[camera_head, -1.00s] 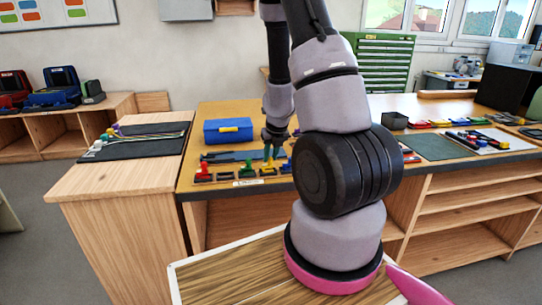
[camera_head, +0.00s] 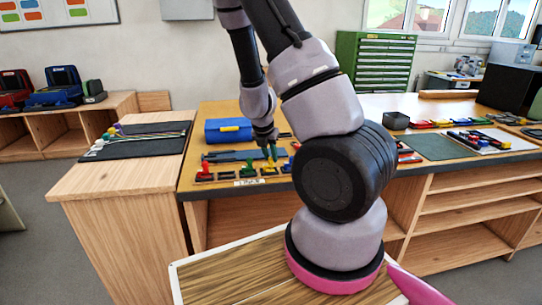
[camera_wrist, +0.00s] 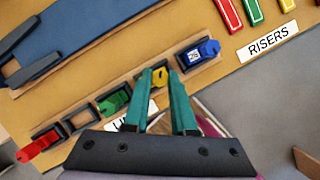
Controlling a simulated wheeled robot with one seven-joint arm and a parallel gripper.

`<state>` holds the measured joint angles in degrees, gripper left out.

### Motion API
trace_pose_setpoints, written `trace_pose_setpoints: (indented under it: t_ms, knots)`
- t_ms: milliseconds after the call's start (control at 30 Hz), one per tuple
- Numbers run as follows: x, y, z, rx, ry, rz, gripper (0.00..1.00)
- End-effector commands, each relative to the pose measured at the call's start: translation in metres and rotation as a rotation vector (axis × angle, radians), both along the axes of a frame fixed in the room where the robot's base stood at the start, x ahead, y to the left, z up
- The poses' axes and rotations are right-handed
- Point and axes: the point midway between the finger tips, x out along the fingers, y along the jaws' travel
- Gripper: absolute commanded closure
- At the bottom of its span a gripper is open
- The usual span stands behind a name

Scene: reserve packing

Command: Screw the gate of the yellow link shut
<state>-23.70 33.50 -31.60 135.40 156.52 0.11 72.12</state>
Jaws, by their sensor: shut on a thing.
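The yellow link (camera_wrist: 158,98) sits in a dark holder on a wooden strip, between the green link (camera_wrist: 113,102) and the blue link (camera_wrist: 197,52). My gripper (camera_wrist: 163,78), with teal fingers, is shut on the yellow link's upper part, one finger on each side. In the head view my gripper (camera_head: 271,153) points down over the yellow link (camera_head: 269,169) at the bench's front. The fingers and palm hide part of the link, and I cannot tell how far its gate is screwed.
A red link (camera_wrist: 38,146) stands at the strip's left end. A RISERS label (camera_wrist: 269,40) and coloured strips lie to the right. A blue case (camera_head: 228,131) stands behind on the bench. A dark green mat (camera_head: 440,146) lies to the right.

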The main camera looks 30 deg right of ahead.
Motion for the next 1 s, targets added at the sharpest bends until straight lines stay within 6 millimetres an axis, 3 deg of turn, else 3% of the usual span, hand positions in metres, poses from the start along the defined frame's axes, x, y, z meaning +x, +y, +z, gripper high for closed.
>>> trace_pose_setpoints:
  t_ms: [200, 467, 500, 567, 1000]
  knots:
    - [0.0018, 0.0009, -0.0007, -0.001, 0.000, -0.255, 1.00]
    - [0.0015, 0.0009, -0.0006, 0.001, 0.000, -0.286, 1.00]
    - [0.0013, 0.0009, -0.0007, 0.001, 0.000, -0.285, 0.60]
    - [0.0013, 0.0009, -0.0007, 0.001, 0.000, -0.285, 0.41]
    - [0.0005, 0.0048, 0.0086, 0.002, -0.001, -0.282, 0.41]
